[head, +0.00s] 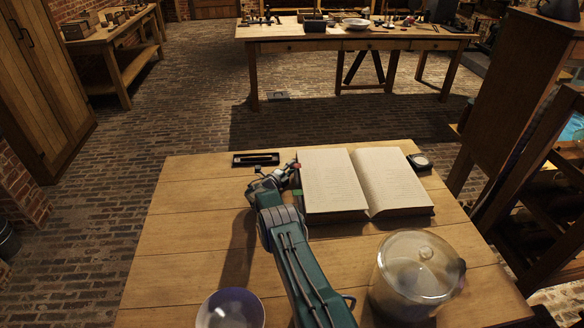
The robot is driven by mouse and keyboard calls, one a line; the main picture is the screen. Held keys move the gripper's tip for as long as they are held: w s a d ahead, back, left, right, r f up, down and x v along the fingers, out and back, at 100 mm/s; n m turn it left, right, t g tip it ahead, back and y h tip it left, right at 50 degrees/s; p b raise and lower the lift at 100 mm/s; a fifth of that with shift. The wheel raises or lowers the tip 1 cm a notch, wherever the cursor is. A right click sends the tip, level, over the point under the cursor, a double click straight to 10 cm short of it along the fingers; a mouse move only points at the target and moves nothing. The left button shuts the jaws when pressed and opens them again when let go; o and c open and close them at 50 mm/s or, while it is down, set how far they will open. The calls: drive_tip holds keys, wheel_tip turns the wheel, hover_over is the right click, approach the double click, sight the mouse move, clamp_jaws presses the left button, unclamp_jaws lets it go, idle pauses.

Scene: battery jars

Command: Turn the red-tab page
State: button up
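An open book (362,184) lies on the wooden table, its two text-covered pages facing up. A small red tab (297,165) shows at the upper part of the book's left edge. My gripper (277,176) is at the book's left edge, just left of and below the red tab. It is small in the head view, and I cannot tell whether its fingers are open or shut or whether they touch the tab or a page. My arm comes from the bottom of the view and hides part of the table left of the book.
A dark tray (255,159) lies behind my gripper. A small dark-based round item (420,161) is right of the book. A lidded glass jar (417,272) stands at front right, a bowl (231,309) at front left. The table's left side is clear.

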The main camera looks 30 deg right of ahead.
drive_tip(key=shift+w+d, duration=0.1)
drive_tip(key=shift+d, duration=0.2)
clamp_jaws()
drive_tip(key=shift+r, duration=0.1)
